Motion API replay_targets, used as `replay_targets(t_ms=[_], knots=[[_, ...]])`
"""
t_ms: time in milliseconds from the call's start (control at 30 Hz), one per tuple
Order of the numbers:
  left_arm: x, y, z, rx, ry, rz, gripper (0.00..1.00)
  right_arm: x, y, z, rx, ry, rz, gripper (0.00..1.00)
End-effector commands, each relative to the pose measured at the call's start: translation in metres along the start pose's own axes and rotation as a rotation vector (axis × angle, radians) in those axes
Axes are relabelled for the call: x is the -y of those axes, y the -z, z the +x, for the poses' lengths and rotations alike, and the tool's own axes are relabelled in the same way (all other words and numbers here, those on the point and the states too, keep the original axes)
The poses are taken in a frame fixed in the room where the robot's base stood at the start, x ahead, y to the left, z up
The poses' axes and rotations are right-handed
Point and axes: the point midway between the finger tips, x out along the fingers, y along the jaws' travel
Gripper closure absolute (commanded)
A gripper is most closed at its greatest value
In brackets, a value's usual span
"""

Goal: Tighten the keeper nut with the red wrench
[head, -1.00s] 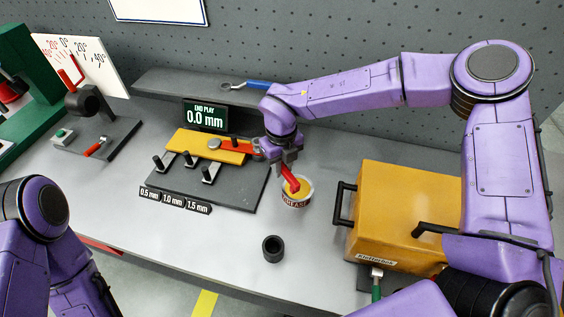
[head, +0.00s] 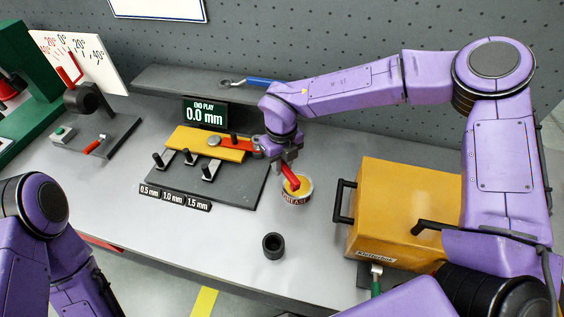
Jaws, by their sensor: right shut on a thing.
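The red wrench (head: 290,178) is held in my right gripper (head: 284,154), which is shut on it. One red end slants down toward the grease tub. Another red stretch runs left over the yellow block (head: 188,141) toward a silver disc (head: 214,140) and a dark upright pin (head: 233,139). My gripper covers the middle of the wrench. I cannot make out the keeper nut clearly or whether the wrench sits on it. The end play display (head: 205,114) reads 0.0 mm. My left gripper is out of view.
A grease tub (head: 297,196) stands just below the wrench. A dark ring (head: 273,246) lies in front. A yellow case (head: 405,205) with black handles stands at the right. A blue-handled wrench (head: 255,82) lies on the back shelf. The bench's front left is clear.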

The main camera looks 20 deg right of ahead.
Motion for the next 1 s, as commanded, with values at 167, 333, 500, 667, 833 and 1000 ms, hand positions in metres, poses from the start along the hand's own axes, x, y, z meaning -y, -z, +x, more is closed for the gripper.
replay_targets(t_ms=[167,333,500,667,833,1000], knots=[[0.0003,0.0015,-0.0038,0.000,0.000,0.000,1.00,-0.0001,-0.0021,-0.0015,0.001,0.000,0.000,1.00],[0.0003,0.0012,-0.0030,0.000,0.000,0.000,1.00,-0.0001,-0.0021,-0.0007,0.001,0.000,0.000,1.00],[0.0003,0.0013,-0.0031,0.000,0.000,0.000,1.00,-0.0002,-0.0020,-0.0006,0.001,0.000,0.000,1.00],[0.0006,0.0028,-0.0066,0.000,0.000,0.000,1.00,-0.0001,-0.0022,-0.0016,-0.002,-0.001,0.000,1.00],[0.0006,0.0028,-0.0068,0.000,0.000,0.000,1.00,-0.0001,-0.0024,-0.0003,-0.003,-0.001,-0.001,1.00],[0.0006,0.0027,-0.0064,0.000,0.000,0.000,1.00,0.0000,-0.0025,0.0000,-0.003,0.000,-0.001,1.00]])
